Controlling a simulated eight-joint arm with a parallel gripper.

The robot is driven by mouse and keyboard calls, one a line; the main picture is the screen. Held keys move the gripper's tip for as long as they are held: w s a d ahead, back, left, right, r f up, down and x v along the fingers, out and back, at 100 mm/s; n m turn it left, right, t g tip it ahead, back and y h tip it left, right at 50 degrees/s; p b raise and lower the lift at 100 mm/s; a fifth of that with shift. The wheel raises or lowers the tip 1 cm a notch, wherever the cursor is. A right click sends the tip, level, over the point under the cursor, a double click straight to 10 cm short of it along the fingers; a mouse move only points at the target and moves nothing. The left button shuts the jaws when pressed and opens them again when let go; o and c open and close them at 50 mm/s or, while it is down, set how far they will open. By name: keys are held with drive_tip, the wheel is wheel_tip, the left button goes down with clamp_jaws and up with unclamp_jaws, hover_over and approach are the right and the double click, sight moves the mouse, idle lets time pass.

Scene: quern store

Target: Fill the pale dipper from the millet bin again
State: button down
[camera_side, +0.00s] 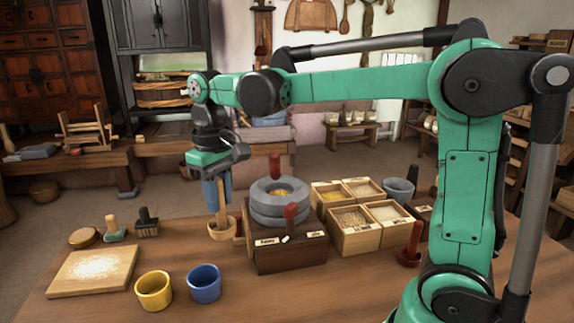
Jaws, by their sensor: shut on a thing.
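My gripper (217,198) points down at the left of the quern and is shut on the upright handle of the pale dipper (222,231). The dipper's wooden cup hangs below the fingers, near the quern's left side. I cannot tell from this view whether it touches the table or what is in it. Wooden bins of grain stand right of the quern. The one with the yellowest grain, at the back left, looks like the millet bin (318,204); the labels are too small to read.
The grey stone quern (266,213), with yellow grain in its eye and red-brown handles, sits on a dark box. A yellow cup (153,291), blue cup (204,284), floury board (72,279) and brushes stand left. A grey bowl (398,191) is behind the bins.

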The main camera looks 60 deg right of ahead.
drive_tip(key=d+r+m, duration=0.1)
drive_tip(key=d+r, duration=0.2)
drive_tip(key=d, duration=0.8)
drive_tip(key=d+r+m, duration=0.1)
drive_tip(key=d+r, duration=0.3)
drive_tip(key=d, duration=0.7)
drive_tip(key=s+d+f+m, duration=0.4)
drive_tip(key=s+d+f, duration=0.2)
drive_tip(key=d+f, duration=0.5)
drive_tip(key=shift+s+d+f, duration=0.1)
drive_tip(key=shift+d+f, duration=0.1)
drive_tip(key=shift+f, duration=1)
drive_tip(key=shift+w+d+f, duration=0.1)
drive_tip(key=shift+d+f, duration=0.05)
drive_tip(key=shift+f, duration=1.1)
drive_tip(key=shift+s+d+f, duration=0.1)
drive_tip(key=shift+d+f, duration=0.1)
drive_tip(key=shift+f, duration=1)
wheel_tip(320, 180, up, 8)
